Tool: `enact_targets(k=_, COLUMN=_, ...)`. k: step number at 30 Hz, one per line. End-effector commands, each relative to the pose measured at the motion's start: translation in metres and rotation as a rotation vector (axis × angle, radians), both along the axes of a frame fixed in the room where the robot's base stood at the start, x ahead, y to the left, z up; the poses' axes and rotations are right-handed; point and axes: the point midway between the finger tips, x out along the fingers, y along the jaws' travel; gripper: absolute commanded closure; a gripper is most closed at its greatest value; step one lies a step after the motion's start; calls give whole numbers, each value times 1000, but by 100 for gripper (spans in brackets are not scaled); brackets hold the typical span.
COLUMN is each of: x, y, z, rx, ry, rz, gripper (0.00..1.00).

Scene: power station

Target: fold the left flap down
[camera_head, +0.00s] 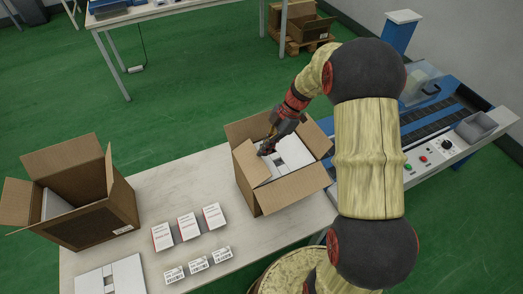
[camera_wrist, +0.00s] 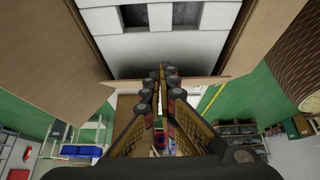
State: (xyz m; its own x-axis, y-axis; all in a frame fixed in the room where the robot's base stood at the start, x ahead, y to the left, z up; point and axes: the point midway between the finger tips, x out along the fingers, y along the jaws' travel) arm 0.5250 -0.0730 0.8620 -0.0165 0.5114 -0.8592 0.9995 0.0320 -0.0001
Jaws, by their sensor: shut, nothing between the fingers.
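An open cardboard box (camera_head: 265,199) stands on the table with white packing with dark square openings (camera_head: 291,152) inside. Its left flap (camera_head: 245,163) stands up at the box's left side. The other flaps are spread open around the mouth. My gripper (camera_head: 267,147) is shut and empty, with its tips at the left flap's upper edge, over the box mouth. In the wrist view, the shut fingers (camera_wrist: 160,74) reach across a thin cardboard edge (camera_wrist: 203,80) towards the white packing (camera_wrist: 165,18). I cannot tell whether they touch the flap.
A second open box (camera_head: 92,225) stands on the table (camera_head: 190,178) at the left. A white insert (camera_head: 112,277) is at the front. A conveyor machine (camera_head: 440,128) stands at the right.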

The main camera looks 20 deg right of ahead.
Motion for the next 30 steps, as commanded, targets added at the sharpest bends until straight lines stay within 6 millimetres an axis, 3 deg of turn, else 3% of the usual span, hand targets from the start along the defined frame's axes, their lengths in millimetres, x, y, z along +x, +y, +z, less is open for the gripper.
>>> enact_targets(k=30, x=0, y=-10, z=-19, rx=0, ry=0, rz=0, gripper=100)
